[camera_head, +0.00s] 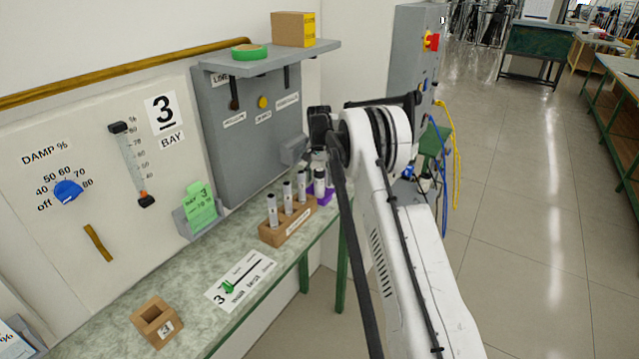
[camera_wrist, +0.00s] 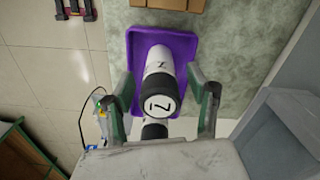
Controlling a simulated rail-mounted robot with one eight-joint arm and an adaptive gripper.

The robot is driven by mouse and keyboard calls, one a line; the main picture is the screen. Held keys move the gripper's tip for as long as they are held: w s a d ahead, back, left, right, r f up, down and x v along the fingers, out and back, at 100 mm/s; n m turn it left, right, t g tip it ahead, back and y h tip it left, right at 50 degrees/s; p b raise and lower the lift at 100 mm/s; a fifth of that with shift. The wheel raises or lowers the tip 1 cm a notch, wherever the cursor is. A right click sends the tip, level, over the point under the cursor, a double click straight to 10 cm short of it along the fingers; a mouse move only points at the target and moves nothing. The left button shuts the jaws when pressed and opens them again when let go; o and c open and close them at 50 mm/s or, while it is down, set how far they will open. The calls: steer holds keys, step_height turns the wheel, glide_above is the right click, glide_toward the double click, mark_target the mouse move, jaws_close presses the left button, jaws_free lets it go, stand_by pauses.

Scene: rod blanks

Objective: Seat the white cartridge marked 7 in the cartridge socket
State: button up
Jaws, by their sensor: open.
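The white cartridge marked 7 (camera_wrist: 159,88) stands on a purple tray (camera_wrist: 185,47) in the wrist view, its black-rimmed top bearing the 7 facing the camera. My gripper (camera_wrist: 167,92) is open, with one finger on each side of the cartridge and gaps between. A second white cartridge (camera_wrist: 154,131) shows just below it, partly hidden by my gripper. In the head view the purple tray (camera_head: 327,194) and a white cartridge (camera_head: 319,181) are partly covered by my arm. I cannot tell for certain which fixture is the cartridge socket.
A wooden rack (camera_head: 288,230) with several white cartridges stands left of the tray. A small wooden box (camera_head: 158,322) and a printed card (camera_head: 240,280) lie on the bench. A grey panel (camera_head: 250,130) with a protruding grey block (camera_head: 294,150) and shelf (camera_head: 240,62) stands behind.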

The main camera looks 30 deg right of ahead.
steer(key=shift+c, duration=0.5)
steer(key=c, duration=1.1)
steer(key=shift+c, duration=0.6)
steer(key=shift+r, duration=0.15)
